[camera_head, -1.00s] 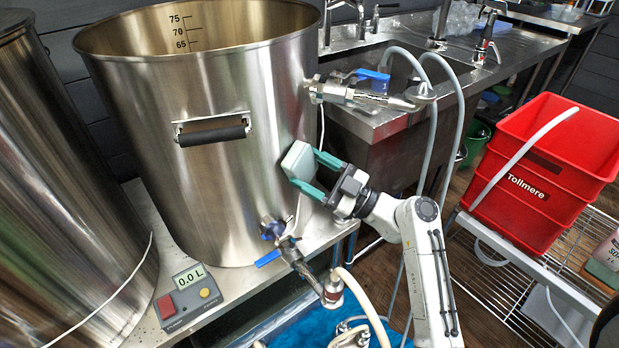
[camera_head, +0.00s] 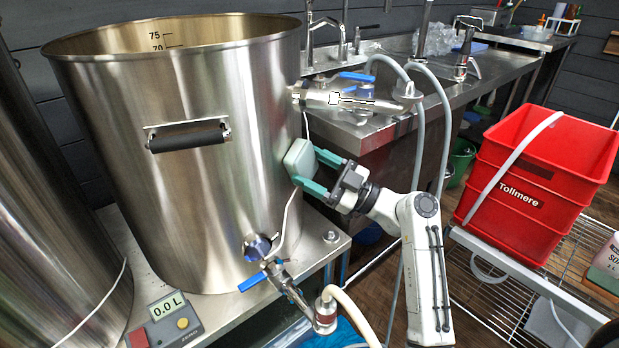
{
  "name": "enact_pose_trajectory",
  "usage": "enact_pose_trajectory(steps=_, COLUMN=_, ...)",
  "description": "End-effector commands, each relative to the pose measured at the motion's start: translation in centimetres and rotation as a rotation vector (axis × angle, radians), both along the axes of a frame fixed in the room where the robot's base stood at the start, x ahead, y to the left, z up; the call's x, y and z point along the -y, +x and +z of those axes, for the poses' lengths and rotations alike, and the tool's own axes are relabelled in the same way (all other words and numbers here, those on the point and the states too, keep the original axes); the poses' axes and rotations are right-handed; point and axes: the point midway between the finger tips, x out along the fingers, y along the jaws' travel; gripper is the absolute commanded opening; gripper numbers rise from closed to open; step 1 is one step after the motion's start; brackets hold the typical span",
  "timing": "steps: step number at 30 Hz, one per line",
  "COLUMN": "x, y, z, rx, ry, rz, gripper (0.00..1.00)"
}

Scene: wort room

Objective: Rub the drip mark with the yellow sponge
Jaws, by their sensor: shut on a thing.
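My gripper (camera_head: 309,169), with teal fingers, is shut on a pale green-white block (camera_head: 299,158). The block looks like a sponge, but its visible face is not yellow. It is held upright beside the right edge of the big steel kettle (camera_head: 110,190), between the upper and lower valves. I cannot tell whether it touches the kettle wall. No drip mark can be made out on the visible steel; the block hides a small part of the scene behind it.
The upper valve (camera_head: 345,100) with grey hoses is above my gripper. The lower valve (camera_head: 285,285) with a cream hose is below. A red crate (camera_head: 520,205) stands at right. A meter box (camera_head: 165,322) sits on the steel bench. A second steel vessel is at left.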

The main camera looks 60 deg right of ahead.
Motion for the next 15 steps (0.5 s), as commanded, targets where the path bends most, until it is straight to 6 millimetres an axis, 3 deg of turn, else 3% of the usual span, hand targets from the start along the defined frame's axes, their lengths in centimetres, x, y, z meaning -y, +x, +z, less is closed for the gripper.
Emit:
enact_pose_trajectory(steps=9, x=-0.2, y=0.3, z=-0.1, rx=0.001, ry=0.0, rz=0.003, gripper=0.43)
enact_pose_trajectory(steps=15, x=-1.6, y=0.2, z=-0.1, rx=0.0, ry=-0.001, rz=0.006, gripper=0.43)
